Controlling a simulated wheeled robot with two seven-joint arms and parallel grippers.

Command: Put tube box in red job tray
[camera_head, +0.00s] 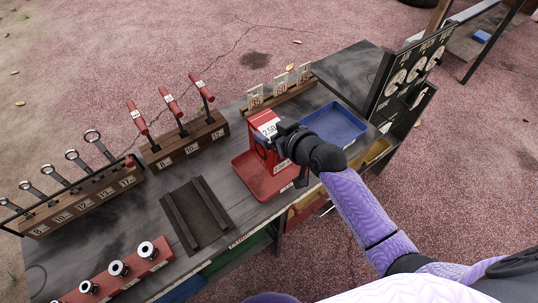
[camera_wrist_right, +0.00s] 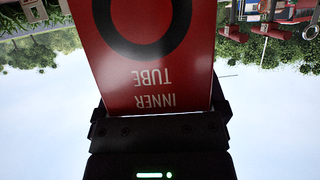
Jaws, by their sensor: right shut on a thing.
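The tube box (camera_head: 264,124) is red with a white label on top. In the right wrist view the tube box (camera_wrist_right: 150,75) shows a black ring and the words "INNER TUBE", upside down. My right gripper (camera_head: 284,148) is shut on it and holds it roughly upright. The red job tray (camera_head: 262,188) is a shallow red tray on the bench, directly below the box in the head view. The gripper and box hide part of the tray, and I cannot tell whether the box touches its floor. My left gripper is not in view.
A blue tray (camera_head: 335,125) lies just right of the gripper. Red-handled tools stand in a wooden rack (camera_head: 186,142) at left, with a wrench rack (camera_head: 80,200) beyond. A dark gauge board (camera_head: 405,75) stands at the right end. A black railed mat (camera_head: 197,215) lies left of the red tray.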

